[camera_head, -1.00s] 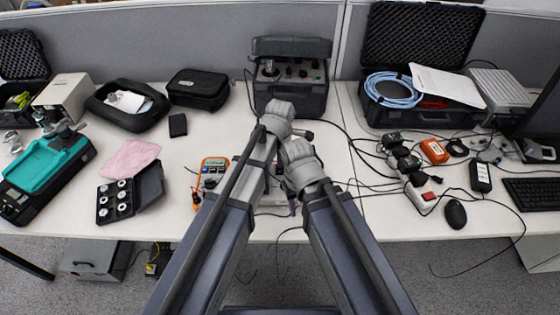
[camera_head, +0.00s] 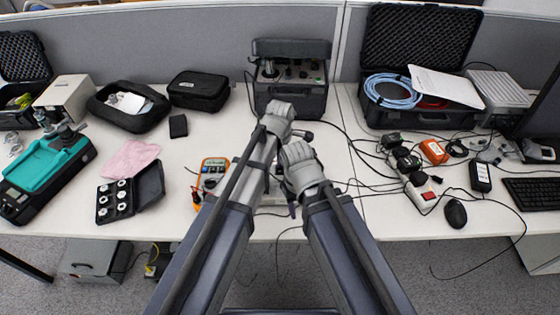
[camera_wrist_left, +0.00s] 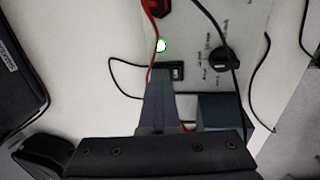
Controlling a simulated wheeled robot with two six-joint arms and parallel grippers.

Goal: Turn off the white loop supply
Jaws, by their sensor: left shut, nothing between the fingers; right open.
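The white loop supply (camera_wrist_left: 205,25) shows in the left wrist view as a pale panel with a black knob (camera_wrist_left: 222,57), a bright green-rimmed light (camera_wrist_left: 161,45) and a small black switch (camera_wrist_left: 177,72). My left gripper (camera_wrist_left: 158,88) is shut and empty, its tips just left of and below the switch; I cannot tell whether they touch it. In the head view my arms hide most of the supply, and my left gripper's fingers are hidden behind the arm. My right gripper (camera_head: 300,168) is open, lower and to the right, its fingertips mostly hidden.
An orange multimeter (camera_head: 213,172) lies left of my arms. A dark cased instrument (camera_head: 290,90) stands behind them. Black cables and a power strip (camera_head: 420,190) lie to the right. A red lead (camera_wrist_left: 152,50) crosses near my left fingertips. Free table shows at left centre.

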